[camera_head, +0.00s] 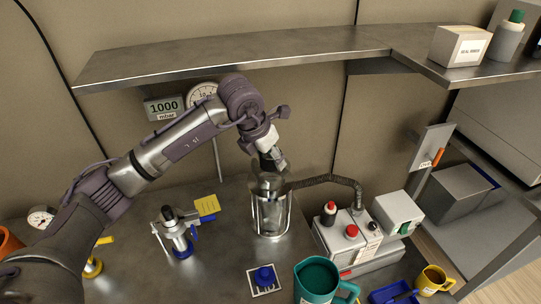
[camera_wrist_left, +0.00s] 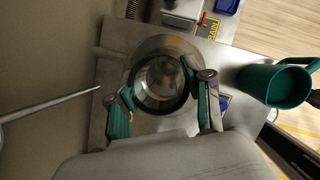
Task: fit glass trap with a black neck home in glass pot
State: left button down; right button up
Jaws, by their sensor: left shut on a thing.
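The glass pot (camera_head: 270,216) stands upright on the metal bench in the head view, a clear cylinder with bright upright edges. My left gripper (camera_head: 268,170) is directly above it, pointing down, shut on the glass trap (camera_head: 266,186). The trap is at the pot's mouth; how deep it sits is hard to tell through the glass. In the left wrist view my left gripper's (camera_wrist_left: 157,82) green-padded fingers lie on either side of the round trap (camera_wrist_left: 161,80), which shows a dark ring. The pot's wider rim partly shows around it. My right gripper is not in view.
A ribbed hose (camera_head: 335,180) runs from near the pot to a white pump box (camera_head: 348,243). A teal mug (camera_head: 316,281), a blue knob on a white pad (camera_head: 265,277) and a clamp-like metal stand (camera_head: 177,236) are around. A metal shelf (camera_head: 250,59) hangs above.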

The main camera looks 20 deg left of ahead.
aim_at(270, 171)
pick_arm(q)
jog(key=shift+f+b, duration=1.7)
jog(key=shift+f, duration=0.5)
jog(key=shift+f+b, duration=0.2)
jog(key=shift+b, duration=0.1)
jog(key=shift+c, duration=1.9)
grip_release()
jog(key=v, duration=1.2)
